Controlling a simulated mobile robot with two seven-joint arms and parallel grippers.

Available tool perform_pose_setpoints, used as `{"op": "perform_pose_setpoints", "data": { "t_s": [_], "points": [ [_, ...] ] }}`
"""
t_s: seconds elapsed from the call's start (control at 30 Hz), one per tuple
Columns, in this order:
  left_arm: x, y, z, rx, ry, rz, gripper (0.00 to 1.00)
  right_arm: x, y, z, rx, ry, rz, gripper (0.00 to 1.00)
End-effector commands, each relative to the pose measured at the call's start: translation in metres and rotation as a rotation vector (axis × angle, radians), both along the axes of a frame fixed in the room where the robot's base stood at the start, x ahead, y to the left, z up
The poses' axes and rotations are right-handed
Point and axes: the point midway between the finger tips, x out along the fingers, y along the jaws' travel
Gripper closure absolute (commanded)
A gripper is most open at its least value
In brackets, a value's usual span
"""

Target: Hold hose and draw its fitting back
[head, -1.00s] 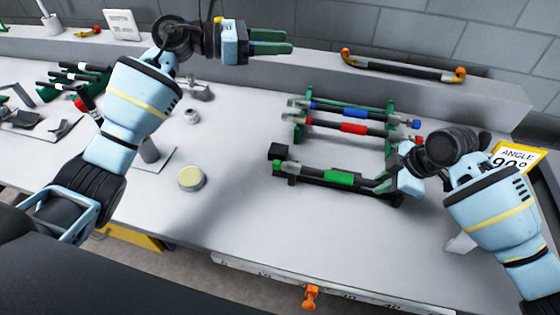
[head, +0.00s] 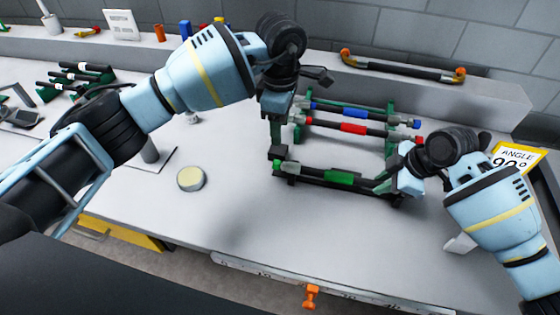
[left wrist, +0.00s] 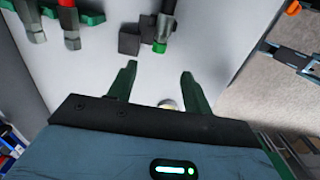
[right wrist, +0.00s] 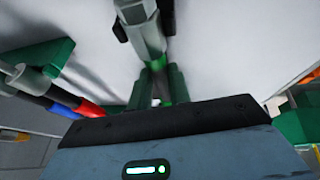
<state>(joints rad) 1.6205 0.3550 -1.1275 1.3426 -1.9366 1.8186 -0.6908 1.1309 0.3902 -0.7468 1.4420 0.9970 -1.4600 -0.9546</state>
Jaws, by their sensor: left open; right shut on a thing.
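The front hose (head: 318,174) is black with a green band and lies across the front of a green rack (head: 391,150). Its left end fitting has a green tip (head: 277,164), which also shows in the left wrist view (left wrist: 159,47) beside a dark block (left wrist: 129,39). My left gripper (head: 277,143) points down just above that end. In the left wrist view its fingers (left wrist: 158,75) are apart and empty, with the fitting beyond them. My right gripper (head: 383,186) is shut on the green-banded hose near its right end; the right wrist view shows the hose running between its fingers (right wrist: 156,75).
A red-banded hose (head: 353,128) and a blue-banded hose (head: 355,112) lie behind in the rack. A round yellow-topped pot (head: 191,179) stands to the left. A yellow angle sign (head: 515,157) is at right. The bench front is clear.

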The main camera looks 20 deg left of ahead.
Motion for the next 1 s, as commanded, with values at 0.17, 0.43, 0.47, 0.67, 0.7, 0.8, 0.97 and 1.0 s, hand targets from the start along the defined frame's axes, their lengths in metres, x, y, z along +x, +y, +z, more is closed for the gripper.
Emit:
{"op": "perform_pose_setpoints", "data": {
  "t_s": [0.17,0.43,0.47,0.67,0.7,0.8,0.97,1.0],
  "points": [
    [0.0,0.0,-0.003,0.001,0.001,0.0,0.5,-0.002,-0.001,-0.004,-0.004,0.007,0.0,1.0],
    [-0.001,0.0,-0.027,-0.002,0.004,0.0,0.5,-0.002,-0.001,-0.004,-0.004,0.007,0.0,1.0],
    [0.0,0.0,-0.031,-0.001,0.004,0.001,0.5,-0.002,-0.001,-0.004,-0.004,0.007,0.0,1.0],
    [-0.001,0.0,-0.057,-0.002,0.004,0.0,0.5,-0.002,-0.001,-0.004,-0.004,0.008,0.001,1.0],
    [-0.001,-0.001,-0.062,-0.003,0.004,0.0,0.5,-0.002,-0.001,-0.004,-0.004,0.008,0.001,1.0],
    [-0.001,0.0,-0.075,-0.002,0.004,0.0,0.5,-0.002,-0.001,-0.004,-0.004,0.008,0.001,1.0],
    [-0.001,-0.001,-0.095,-0.003,0.003,0.0,0.5,-0.002,-0.001,-0.004,-0.004,0.008,0.001,1.0],
    [-0.001,-0.001,-0.099,-0.002,0.003,0.0,0.5,-0.002,-0.001,-0.004,-0.004,0.008,0.001,1.0]
  ]
}}
